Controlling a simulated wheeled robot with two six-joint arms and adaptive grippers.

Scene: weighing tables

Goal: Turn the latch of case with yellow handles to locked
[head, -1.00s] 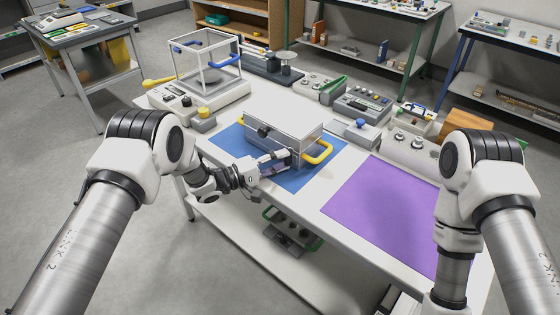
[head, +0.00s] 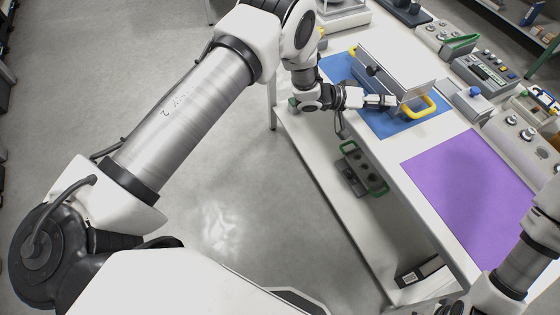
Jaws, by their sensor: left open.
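The grey case with yellow handles (head: 400,67) stands on the blue mat (head: 340,66) on the white table. Its right yellow handle (head: 431,102) shows clearly; only a bit of the left one shows. A dark round knob (head: 372,70) sits on its front face; I cannot tell how the latch is turned. My left gripper (head: 385,100) is open at the near side of the case, close to its lower right front. It hides part of that front, and I cannot tell whether it touches. My right gripper is not in view; only my right arm shows at the lower right.
A purple mat (head: 470,185) lies bare to the right on the white table. A device with a blue knob (head: 473,98) and several instruments line the back. A case with green handles (head: 362,170) is on the lower shelf. The floor at left is clear.

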